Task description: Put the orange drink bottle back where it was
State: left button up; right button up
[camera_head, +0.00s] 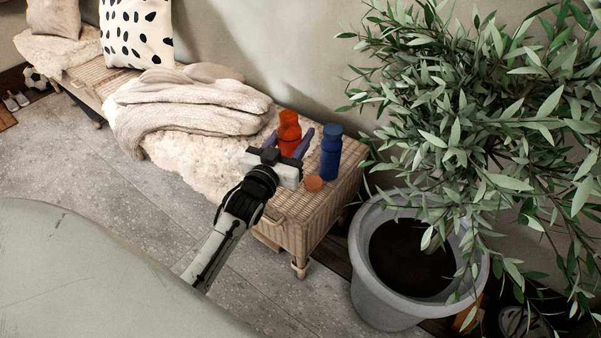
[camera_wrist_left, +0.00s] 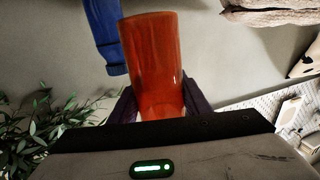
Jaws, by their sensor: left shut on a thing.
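The orange drink bottle (camera_head: 289,130) is upright at the right end of the wicker bench (camera_head: 307,220), between the two fingers of my left gripper (camera_head: 288,146). The gripper is shut on it. In the left wrist view the orange bottle (camera_wrist_left: 153,62) fills the gap between the dark fingers (camera_wrist_left: 160,100). I cannot tell whether its base touches the bench. My right gripper is not in view.
A blue bottle (camera_head: 331,155) stands close to the right of the orange one, and a small orange block (camera_head: 314,183) lies in front. A blanket (camera_head: 185,105) and fleece (camera_head: 205,165) cover the bench to the left. A potted plant (camera_head: 375,290) stands to the right.

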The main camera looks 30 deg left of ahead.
pick_arm(q)
jog(key=f+b, duration=0.2)
jog(key=f, duration=0.3)
jog(key=shift+s+f, duration=0.2)
jog(key=shift+f+b, duration=0.85)
jog(key=shift+f, duration=0.95)
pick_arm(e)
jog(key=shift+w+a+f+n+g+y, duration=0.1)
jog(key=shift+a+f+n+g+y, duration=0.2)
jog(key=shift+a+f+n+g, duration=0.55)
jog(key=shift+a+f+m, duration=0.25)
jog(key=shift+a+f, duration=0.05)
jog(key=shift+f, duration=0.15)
pick_arm(q)
jog(key=shift+f, duration=0.15)
jog(key=o, duration=1.3)
jog(key=shift+r, duration=0.25)
jog(key=s+p, duration=0.1)
jog(key=s, duration=0.3)
jog(key=s+d+p, duration=0.1)
jog(key=s, duration=0.3)
jog(key=s+p, duration=0.1)
jog(key=s, duration=0.3)
jog(key=shift+d+f, duration=0.1)
jog(key=shift+d, duration=0.3)
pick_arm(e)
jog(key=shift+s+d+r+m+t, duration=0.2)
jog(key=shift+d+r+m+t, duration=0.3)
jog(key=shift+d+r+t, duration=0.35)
